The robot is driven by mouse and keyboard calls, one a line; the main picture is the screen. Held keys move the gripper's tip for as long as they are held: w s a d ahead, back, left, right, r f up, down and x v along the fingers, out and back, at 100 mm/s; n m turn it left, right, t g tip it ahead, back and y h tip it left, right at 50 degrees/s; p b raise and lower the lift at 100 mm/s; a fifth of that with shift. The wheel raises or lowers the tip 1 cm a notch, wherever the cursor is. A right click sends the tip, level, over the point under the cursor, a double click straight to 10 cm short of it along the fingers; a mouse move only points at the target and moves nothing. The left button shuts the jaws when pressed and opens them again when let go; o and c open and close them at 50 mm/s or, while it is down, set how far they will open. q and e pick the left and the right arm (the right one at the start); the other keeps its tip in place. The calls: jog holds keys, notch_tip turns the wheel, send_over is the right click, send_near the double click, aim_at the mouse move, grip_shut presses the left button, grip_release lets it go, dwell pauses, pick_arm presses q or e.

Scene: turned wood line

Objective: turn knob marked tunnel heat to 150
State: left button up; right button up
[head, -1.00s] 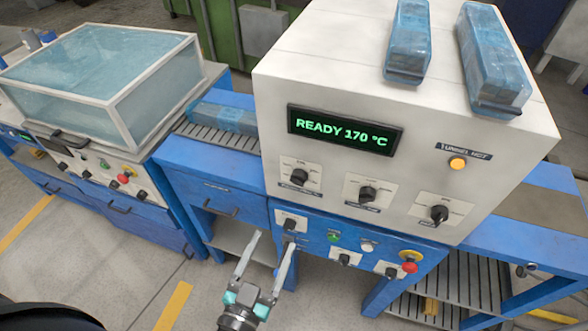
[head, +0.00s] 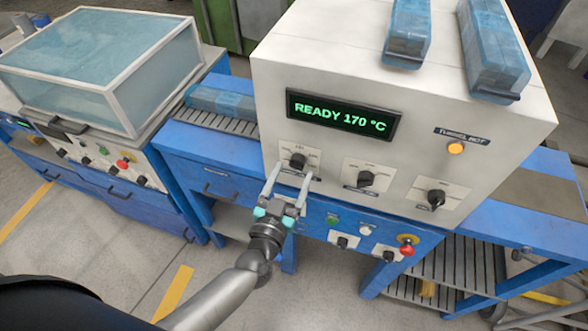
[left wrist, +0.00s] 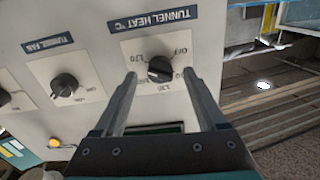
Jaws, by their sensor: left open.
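The tunnel heat knob (head: 298,160) is the black knob at the left of the row on the white cabinet front, below the display (head: 343,115) that reads READY 170 °C. In the left wrist view the same knob (left wrist: 160,69) sits under a TUNNEL HEAT °C label (left wrist: 154,20), on a plate with OFF and number marks; its exact setting is hard to read. My left gripper (head: 288,178) is open just in front of and below this knob. In the left wrist view its two fingers (left wrist: 160,78) reach to either side of the knob, with visible gaps. My right gripper is out of view.
The tunnel fan knob (left wrist: 64,85) is beside it, and the head view shows more knobs (head: 366,179) (head: 435,198) to the right. A red button (head: 407,250) is on the blue lower panel. Wrapped packs (head: 495,60) lie on the cabinet top.

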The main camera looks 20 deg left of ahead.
pick_arm(q)
jog(key=shift+w, duration=0.9)
grip_shut()
